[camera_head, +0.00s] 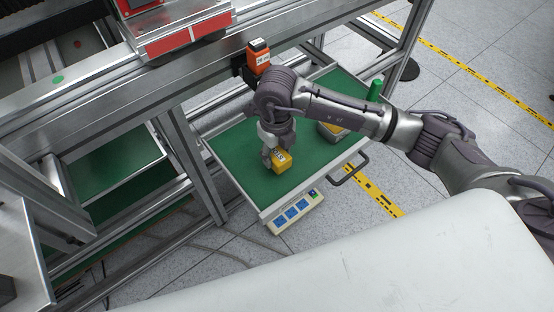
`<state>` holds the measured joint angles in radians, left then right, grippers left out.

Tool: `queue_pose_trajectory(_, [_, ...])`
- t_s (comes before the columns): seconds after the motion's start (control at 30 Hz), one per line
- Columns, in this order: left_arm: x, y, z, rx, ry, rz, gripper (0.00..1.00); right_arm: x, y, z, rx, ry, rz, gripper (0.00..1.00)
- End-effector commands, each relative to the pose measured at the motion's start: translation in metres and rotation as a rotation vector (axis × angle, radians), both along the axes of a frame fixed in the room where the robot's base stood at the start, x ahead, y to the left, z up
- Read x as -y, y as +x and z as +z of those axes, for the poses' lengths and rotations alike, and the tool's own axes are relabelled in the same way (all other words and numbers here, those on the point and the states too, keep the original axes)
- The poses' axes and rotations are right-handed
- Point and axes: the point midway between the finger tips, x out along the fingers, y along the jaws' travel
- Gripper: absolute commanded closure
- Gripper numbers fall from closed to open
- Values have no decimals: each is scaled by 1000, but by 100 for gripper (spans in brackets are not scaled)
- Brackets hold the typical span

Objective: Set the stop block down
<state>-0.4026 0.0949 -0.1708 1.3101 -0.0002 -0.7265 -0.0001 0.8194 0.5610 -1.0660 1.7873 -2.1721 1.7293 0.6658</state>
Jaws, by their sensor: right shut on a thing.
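The stop block appears to be the small yellow block with a dark-marked label (281,162). My right gripper (271,157) points down and is shut on it. The block is over the green surface of the pulled-out drawer (234,146), toward its front. I cannot tell whether its underside touches the green surface. The gripper hides the block's left and upper side. My left gripper is not in view.
A grey bin (333,134) with something yellow and a green cylinder (376,90) are on the drawer's right side, partly behind my right arm. An orange block (258,57) is on the metal frame (190,88). Bare green surface lies left of the gripper.

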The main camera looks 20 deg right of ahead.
Motion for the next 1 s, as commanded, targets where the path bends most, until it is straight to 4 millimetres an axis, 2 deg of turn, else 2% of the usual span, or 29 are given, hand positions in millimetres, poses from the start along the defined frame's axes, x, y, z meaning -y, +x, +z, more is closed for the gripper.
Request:
queue_pose_trajectory(0.23, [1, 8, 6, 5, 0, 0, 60, 0, -2, -35, -4, 1, 0, 95])
queue_pose_trajectory(0.4, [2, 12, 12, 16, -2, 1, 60, 0, -1, -36, 0, 1, 1, 95])
queue_pose_trajectory(0.7, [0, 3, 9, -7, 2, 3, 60, 0, -1, -38, -1, 1, 1, 95])
queue_pose_trajectory(0.73, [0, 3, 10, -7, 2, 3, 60, 0, -1, -38, -2, 0, 0, 48])
queue_pose_trajectory(0.87, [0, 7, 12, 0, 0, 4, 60, 0, -1, -38, -2, 0, 0, 28])
queue_pose_trajectory(1.0, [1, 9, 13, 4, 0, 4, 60, 0, -1, -38, -2, 0, 0, 28])
